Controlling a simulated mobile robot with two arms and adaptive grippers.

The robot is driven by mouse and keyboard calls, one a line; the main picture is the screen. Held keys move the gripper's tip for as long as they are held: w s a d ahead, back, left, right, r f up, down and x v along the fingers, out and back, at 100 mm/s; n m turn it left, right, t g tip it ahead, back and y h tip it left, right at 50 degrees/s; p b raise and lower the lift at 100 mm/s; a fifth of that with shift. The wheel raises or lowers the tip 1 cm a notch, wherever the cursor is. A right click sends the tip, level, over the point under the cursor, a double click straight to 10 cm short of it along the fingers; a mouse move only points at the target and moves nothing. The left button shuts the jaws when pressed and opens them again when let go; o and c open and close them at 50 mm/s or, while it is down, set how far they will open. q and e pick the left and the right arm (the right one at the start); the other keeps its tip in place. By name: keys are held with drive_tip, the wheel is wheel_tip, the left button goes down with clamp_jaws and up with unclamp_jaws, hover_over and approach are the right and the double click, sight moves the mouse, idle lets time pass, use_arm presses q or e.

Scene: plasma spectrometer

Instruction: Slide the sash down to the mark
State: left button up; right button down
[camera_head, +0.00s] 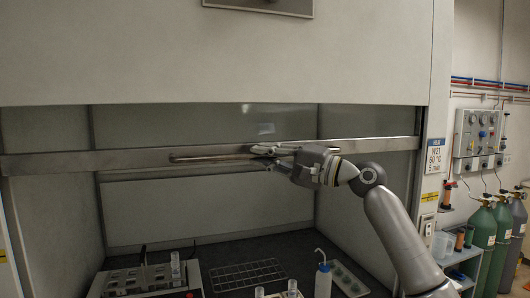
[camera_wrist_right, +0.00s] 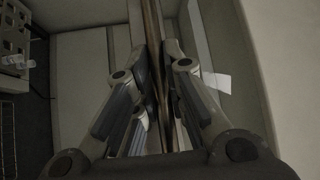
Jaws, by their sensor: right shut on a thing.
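The fume hood sash (camera_head: 372,146) is a clear pane with a metal bottom bar across the hood's opening. A long handle rail (camera_head: 212,157) runs along that bar. My right gripper (camera_head: 262,156) is at the right part of the rail and shut on it. In the right wrist view the two fingers (camera_wrist_right: 158,95) close on both sides of the rail (camera_wrist_right: 154,40). A sign and yellow stickers are on the right post (camera_head: 433,165). I cannot tell which is the mark. My left gripper is not in view.
Gas cylinders (camera_head: 483,240) and a gauge panel (camera_head: 481,133) stand outside at right.

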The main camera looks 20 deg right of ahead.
wheel_tip(320, 180, down, 16)
drive_tip(key=b, duration=0.8)
drive_tip(key=shift+f, duration=0.15)
drive_tip(key=c, duration=1.5)
unclamp_jaws()
drive_tip(key=v, duration=1.2)
